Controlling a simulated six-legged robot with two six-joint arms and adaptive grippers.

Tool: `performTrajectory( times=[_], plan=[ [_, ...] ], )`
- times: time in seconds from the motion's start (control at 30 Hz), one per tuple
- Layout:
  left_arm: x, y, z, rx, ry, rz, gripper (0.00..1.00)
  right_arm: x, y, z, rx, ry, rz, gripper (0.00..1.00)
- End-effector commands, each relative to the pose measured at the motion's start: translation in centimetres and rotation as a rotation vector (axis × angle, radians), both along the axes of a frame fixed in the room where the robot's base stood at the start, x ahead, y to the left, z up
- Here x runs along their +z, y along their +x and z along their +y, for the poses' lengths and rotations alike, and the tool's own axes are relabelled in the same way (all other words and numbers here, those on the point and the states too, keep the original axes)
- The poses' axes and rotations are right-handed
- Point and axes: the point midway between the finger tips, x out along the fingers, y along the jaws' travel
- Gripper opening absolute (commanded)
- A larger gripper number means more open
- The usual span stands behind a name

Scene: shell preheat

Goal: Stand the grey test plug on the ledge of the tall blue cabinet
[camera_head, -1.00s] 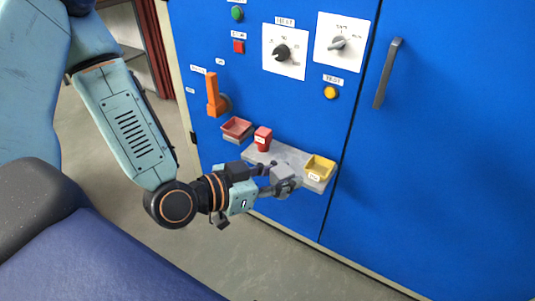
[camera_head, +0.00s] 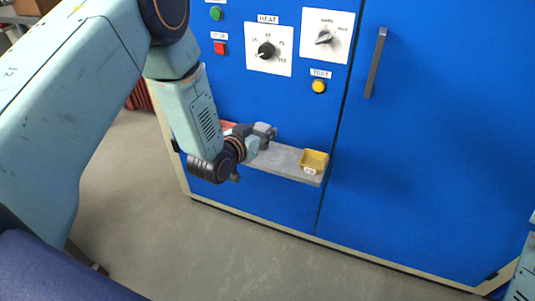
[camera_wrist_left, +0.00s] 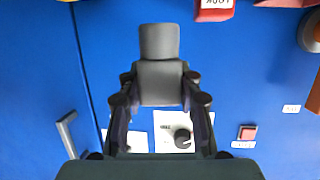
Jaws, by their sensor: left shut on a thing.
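The grey test plug (camera_head: 266,131) is in my left gripper (camera_head: 257,140), which is shut on it. In the left wrist view the plug (camera_wrist_left: 159,52) shows as a narrower block joined to a wider one, with the fingers (camera_wrist_left: 159,88) on both sides of the wider part. The tall blue cabinet (camera_head: 440,150) carries a grey ledge (camera_head: 283,163) on its front. In the head view the plug overlaps the back left part of the ledge; I cannot tell whether it touches. My wrist hides the ledge's left end. My right gripper is out of view.
A labelled red block (camera_wrist_left: 214,10) shows in the left wrist view. Above are dials (camera_head: 268,52), a yellow button (camera_head: 319,87) and a red button (camera_head: 220,48). A door handle (camera_head: 376,62) projects at right.

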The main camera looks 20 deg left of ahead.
Motion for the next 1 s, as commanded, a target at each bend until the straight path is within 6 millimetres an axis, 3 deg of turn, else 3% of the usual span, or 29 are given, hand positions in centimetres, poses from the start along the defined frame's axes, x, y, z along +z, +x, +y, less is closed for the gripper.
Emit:
performTrajectory(
  times=[0.1, 0.3, 0.43, 0.67, 1.0],
  plan=[
    [0.8, 3.5, -2.2, 0.043, 0.003, -0.004, 0.0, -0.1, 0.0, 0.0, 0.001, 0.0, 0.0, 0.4],
    [1.5, 6.3, -4.4, 0.089, 0.001, 0.002, 0.0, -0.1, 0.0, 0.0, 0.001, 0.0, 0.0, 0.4],
    [0.3, 6.6, -4.6, 0.097, 0.001, 0.005, 0.0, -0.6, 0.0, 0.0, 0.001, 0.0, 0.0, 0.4],
    [-3.8, 6.5, -4.3, 0.098, 0.002, 0.006, 0.0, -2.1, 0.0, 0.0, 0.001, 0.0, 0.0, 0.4],
    [-6.8, 6.4, -4.1, 0.098, 0.002, 0.006, 0.0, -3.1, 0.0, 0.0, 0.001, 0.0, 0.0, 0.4]
  ],
)
